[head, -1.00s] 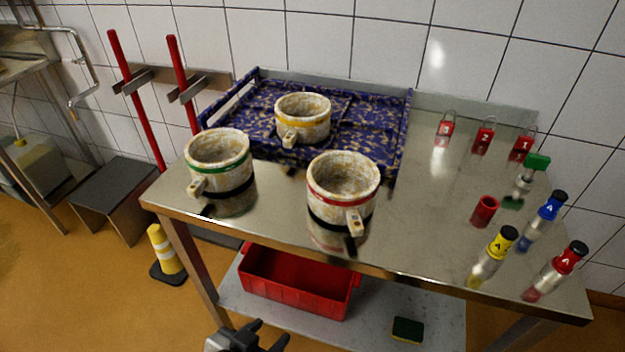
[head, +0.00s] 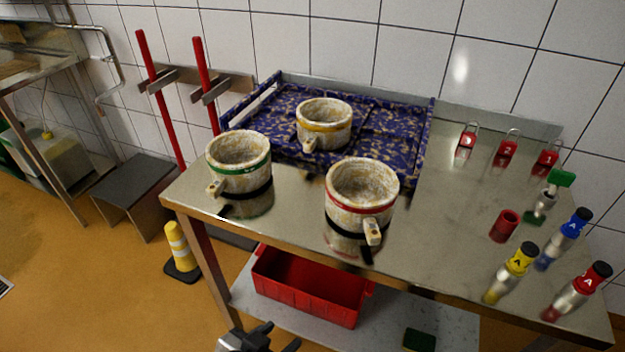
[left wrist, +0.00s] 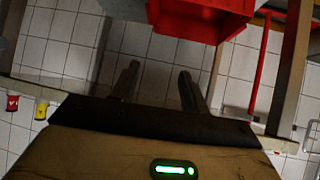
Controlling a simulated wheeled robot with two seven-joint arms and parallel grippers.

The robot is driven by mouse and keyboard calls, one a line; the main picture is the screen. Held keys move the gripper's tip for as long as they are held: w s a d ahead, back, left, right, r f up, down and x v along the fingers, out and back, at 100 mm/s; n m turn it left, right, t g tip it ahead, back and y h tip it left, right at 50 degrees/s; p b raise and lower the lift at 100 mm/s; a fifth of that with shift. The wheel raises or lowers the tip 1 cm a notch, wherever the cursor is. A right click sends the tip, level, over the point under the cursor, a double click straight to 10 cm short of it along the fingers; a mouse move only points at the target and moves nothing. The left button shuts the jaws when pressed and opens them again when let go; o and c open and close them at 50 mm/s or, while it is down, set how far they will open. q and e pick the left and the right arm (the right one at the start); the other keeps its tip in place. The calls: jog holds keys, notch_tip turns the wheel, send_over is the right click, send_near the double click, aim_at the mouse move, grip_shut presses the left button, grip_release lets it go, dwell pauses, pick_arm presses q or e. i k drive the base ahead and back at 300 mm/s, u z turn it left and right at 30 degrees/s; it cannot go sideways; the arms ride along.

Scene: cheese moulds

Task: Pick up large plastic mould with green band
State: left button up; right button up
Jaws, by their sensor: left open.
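The mould with the green band (head: 238,163) stands upright at the left front of the steel table (head: 430,230), its handle pointing to the front left. My left gripper (head: 272,336) shows at the bottom edge of the head view, low in front of the table and well below and apart from the mould. In the left wrist view my left gripper (left wrist: 160,82) has its two fingers spread with nothing between them. The mould does not show in the left wrist view. My right gripper is not in view.
A red-banded mould (head: 361,195) stands to the right and a yellow-banded mould (head: 324,124) on the blue patterned tray (head: 405,140) behind. A red crate (head: 310,290) sits on the lower shelf. Bottles, padlocks and a red cup (head: 504,226) occupy the table's right side.

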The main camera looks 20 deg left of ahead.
aim_at(240, 161)
jog(key=z, duration=2.6)
jog(key=k, duration=1.9)
jog(key=u, duration=2.35)
